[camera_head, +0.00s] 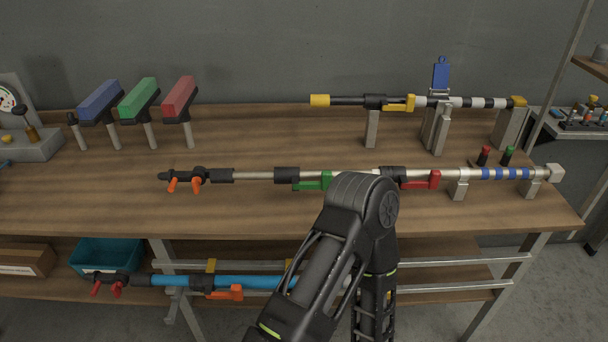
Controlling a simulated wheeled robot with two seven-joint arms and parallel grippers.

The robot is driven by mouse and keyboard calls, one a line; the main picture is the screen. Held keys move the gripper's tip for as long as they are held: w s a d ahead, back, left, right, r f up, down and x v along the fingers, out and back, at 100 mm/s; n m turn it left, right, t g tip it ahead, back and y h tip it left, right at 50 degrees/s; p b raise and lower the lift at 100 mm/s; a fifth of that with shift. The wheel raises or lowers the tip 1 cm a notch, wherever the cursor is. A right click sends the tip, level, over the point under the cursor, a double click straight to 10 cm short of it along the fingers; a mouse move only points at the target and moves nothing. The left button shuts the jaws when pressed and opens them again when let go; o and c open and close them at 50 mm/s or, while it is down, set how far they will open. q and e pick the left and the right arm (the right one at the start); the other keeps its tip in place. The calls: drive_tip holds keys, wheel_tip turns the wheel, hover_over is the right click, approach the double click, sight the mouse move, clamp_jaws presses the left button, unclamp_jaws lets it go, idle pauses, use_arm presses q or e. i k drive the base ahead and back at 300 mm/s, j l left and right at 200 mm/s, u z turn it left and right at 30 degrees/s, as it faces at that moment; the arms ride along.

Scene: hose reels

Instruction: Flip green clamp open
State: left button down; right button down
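The green clamp (313,184) sits on the long silver pole (258,175) that lies across the middle of the workbench (240,215). Its green lever lies along the underside of the pole, beside a black collar (287,175). One of my arms rises from the bottom and bends just right of the green clamp, covering part of the pole. I cannot tell which arm it is. Neither gripper shows.
A red clamp (421,181) is farther right on the same pole. Behind is another pole with a yellow clamp (397,104). Blue (100,101), green (138,97) and red (179,95) blocks stand on posts at left. A blue tube (250,282) lies below.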

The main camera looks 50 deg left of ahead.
sight(312, 181)
drive_tip(key=u, duration=1.65)
drive_tip(key=i+u, duration=0.1)
drive_tip(key=u, duration=0.25)
drive_tip(key=i+l+u, duration=0.1)
drive_tip(key=u, duration=0.25)
drive_tip(key=i+l+u, duration=0.1)
drive_tip(key=u, duration=0.3)
